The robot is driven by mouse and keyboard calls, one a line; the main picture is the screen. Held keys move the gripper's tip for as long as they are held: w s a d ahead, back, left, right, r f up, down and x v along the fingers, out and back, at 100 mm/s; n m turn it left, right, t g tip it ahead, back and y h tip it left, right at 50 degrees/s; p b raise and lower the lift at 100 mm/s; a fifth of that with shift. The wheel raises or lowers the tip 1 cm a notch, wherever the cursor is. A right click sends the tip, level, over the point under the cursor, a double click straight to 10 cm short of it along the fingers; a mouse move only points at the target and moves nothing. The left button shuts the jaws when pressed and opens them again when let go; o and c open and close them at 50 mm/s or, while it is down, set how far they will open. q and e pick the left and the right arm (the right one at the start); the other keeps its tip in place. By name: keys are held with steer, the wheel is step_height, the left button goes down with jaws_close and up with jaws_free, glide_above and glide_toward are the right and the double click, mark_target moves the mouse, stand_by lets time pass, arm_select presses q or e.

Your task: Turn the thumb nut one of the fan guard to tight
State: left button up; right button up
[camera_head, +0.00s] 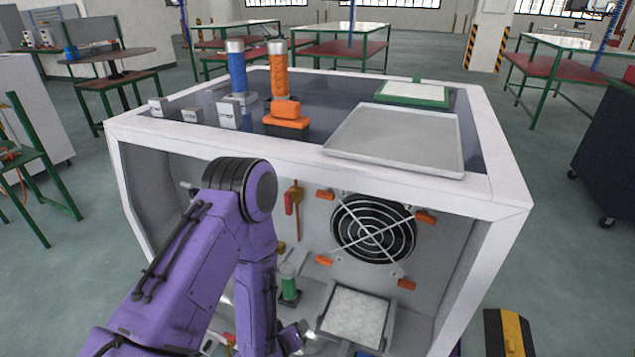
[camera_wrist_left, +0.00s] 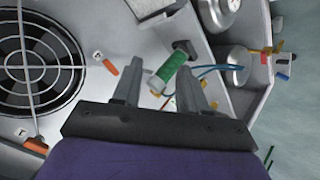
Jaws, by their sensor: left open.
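The round black fan guard (camera_head: 373,230) is on the upright panel inside the white-framed machine. Orange thumb nuts sit around it at upper left (camera_head: 325,194), upper right (camera_head: 425,217), lower left (camera_head: 324,260) and lower right (camera_head: 406,284). I cannot tell which is number one. The left wrist view shows the guard (camera_wrist_left: 38,65) at left, with one orange nut (camera_wrist_left: 111,67) beside it and another (camera_wrist_left: 36,145) below. My left gripper (camera_wrist_left: 158,88) is open, its fingers apart, right of the guard and away from both nuts. My right gripper is out of view.
A green cylinder (camera_wrist_left: 170,66) shows beyond and between my left fingertips. A red-handled valve (camera_head: 290,203) is left of the fan. The machine's top holds a grey tray (camera_head: 395,140) and blue and orange cylinders.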

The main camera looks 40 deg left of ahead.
arm_select(q)
steer(key=w+a+r+n+t+p, duration=0.1)
steer(key=w+r+n+t, duration=0.15)
steer(key=r, duration=0.35)
steer(key=w+r+n+t+p, duration=0.1)
steer(key=w+r, duration=0.3)
steer(key=r, duration=0.1)
steer(key=n+t+y+p, duration=0.1)
steer(key=n+t+p, duration=0.1)
steer(key=n+t, duration=0.3)
glide_toward(324, 198)
steer(key=w+p, duration=0.1)
steer(key=w, duration=0.1)
steer(key=w+a, duration=0.1)
steer(key=w, duration=0.2)
steer(key=w+p, duration=0.1)
steer(key=w, duration=0.2)
steer(key=shift+w+a+r+p, duration=0.1)
steer(key=shift+a+r+p, duration=0.15)
steer(key=shift+a+p, duration=0.1)
steer(key=shift+w+a+f, duration=0.1)
steer(key=shift+w, duration=0.5)
jaws_close()
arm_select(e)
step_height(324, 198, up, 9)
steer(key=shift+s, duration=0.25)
